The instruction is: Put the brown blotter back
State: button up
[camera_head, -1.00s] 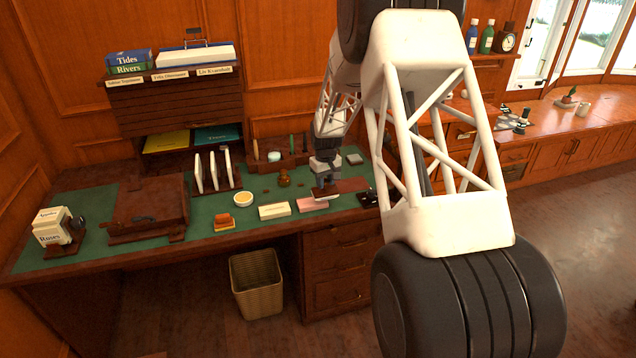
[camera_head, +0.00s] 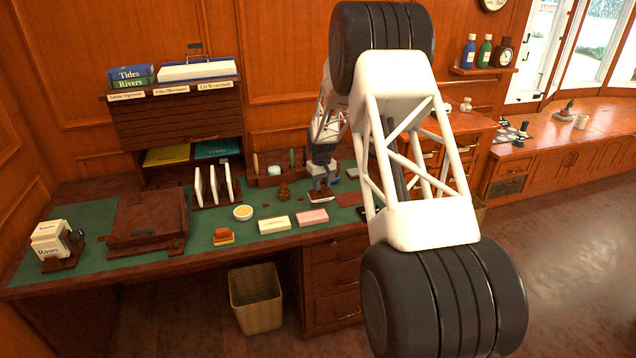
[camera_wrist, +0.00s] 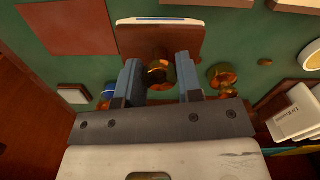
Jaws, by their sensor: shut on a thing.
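The brown blotter (camera_wrist: 160,38) is a brown block with a pale lower edge and a round brassy knob (camera_wrist: 157,74). My gripper (camera_wrist: 158,84) has a finger on each side of the knob and is shut on it. In the head view the blotter (camera_head: 320,197) hangs under my gripper (camera_head: 322,184), seemingly a little above the green desk top, behind the pink box. A flat reddish-brown mat (camera_wrist: 68,27) lies beside it; it also shows in the head view (camera_head: 352,200), just right of the blotter, partly hidden by my arm.
The pink box (camera_head: 312,217) and cream box (camera_head: 274,225) lie near the front edge. A brass pot (camera_wrist: 222,78) stands close to one finger. A letter rack (camera_head: 215,187) is at left, a brown pen stand (camera_head: 268,180) behind. A grey block (camera_wrist: 73,93) lies nearby.

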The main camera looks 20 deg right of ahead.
jog(key=w+d, duration=0.1)
jog(key=w, duration=0.6)
jog(key=shift+w+f, duration=0.35)
jog(key=shift+w, duration=0.05)
jog(key=shift+d+f, duration=0.1)
jog(key=shift+f, duration=1.65)
jog(key=shift+f, duration=0.15)
jog(key=o, duration=0.8)
